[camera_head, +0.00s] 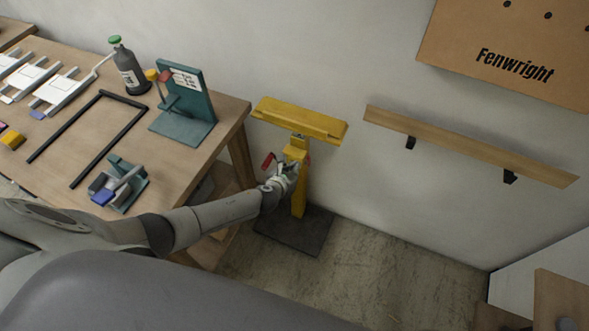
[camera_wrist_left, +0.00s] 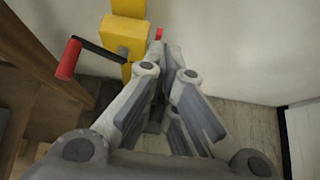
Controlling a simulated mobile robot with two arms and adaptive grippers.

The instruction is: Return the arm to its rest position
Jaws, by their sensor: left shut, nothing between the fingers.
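My left arm (camera_head: 215,218) reaches in from the left, past the table's front right corner. My left gripper (camera_head: 291,170) is shut and empty, in front of the post of a yellow stand (camera_head: 299,200). In the left wrist view, the gripper fingers (camera_wrist_left: 172,60) are close together, with the yellow post (camera_wrist_left: 125,35) and a red-handled crank (camera_wrist_left: 68,60) just beyond and to the left. I cannot tell whether the fingers touch the stand. My right gripper is not in view.
The wooden table (camera_head: 225,125) at left holds a teal stand (camera_head: 195,110), a dark bottle (camera_head: 128,70), a black frame (camera_head: 110,95) and a small clamp-like fixture (camera_head: 120,187). Floor (camera_head: 390,265) is clear.

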